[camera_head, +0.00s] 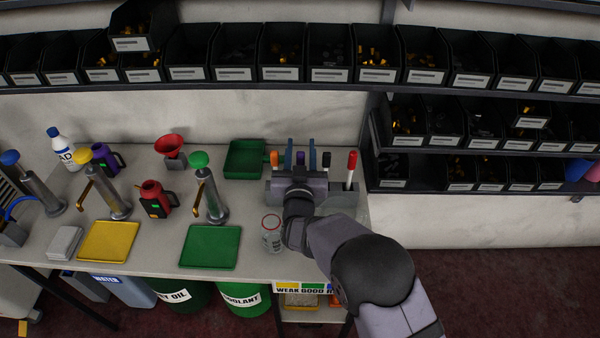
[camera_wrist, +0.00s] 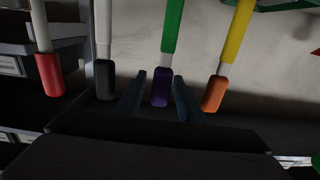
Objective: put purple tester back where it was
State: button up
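The purple tester (camera_wrist: 161,88) stands between the two fingers of my gripper (camera_wrist: 159,78). Its shaft is white near the purple end and green further along. In the wrist view a narrow gap shows on each side of it, so the fingers look open and apart from it. In the head view the fingers of my gripper (camera_head: 300,150) rise on both sides of the purple end (camera_head: 300,158). The tester is in line with the other testers at the grey holder (camera_head: 343,198). My gripper hides much of the holder and how deep the tester sits.
An orange tester (camera_wrist: 214,93) and a black tester (camera_wrist: 105,80) flank it closely; a red tester (camera_wrist: 49,75) stands further out. A glass jar (camera_head: 271,233), a green tray (camera_head: 210,246) and pump bottles are left of my arm. Shelves with bins (camera_head: 400,170) are to the right.

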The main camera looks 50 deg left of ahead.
jog(key=b+v, duration=0.2)
jog(key=v, duration=0.9)
jog(key=shift+r, duration=0.1)
jog(key=w+d+f+m+g+h, duration=0.2)
jog(key=w+d+f+h, duration=0.15)
jog(key=w+d, duration=0.6)
jog(key=w+d+f+m+g+h, duration=0.1)
jog(key=w+d+h, duration=0.15)
jog(key=d, duration=0.55)
jog(key=w+d+f+m+g+h, duration=0.1)
jog(key=w+d+f+g+h, duration=0.15)
jog(key=d, duration=0.55)
jog(key=s+d+f+m+g+h, duration=0.1)
jog(key=s+d, duration=0.2)
jog(key=d, duration=0.6)
jog(key=s+d+f+m+g+h, duration=0.1)
jog(key=s+d+g+h, duration=0.15)
jog(key=d, duration=0.55)
jog(key=s+d+m+g, duration=0.3)
jog(key=s+d, duration=0.9)
jog(key=shift+s+d+g+h, duration=0.2)
jog(key=shift+s+g+h, duration=0.2)
jog(key=shift+r, duration=0.25)
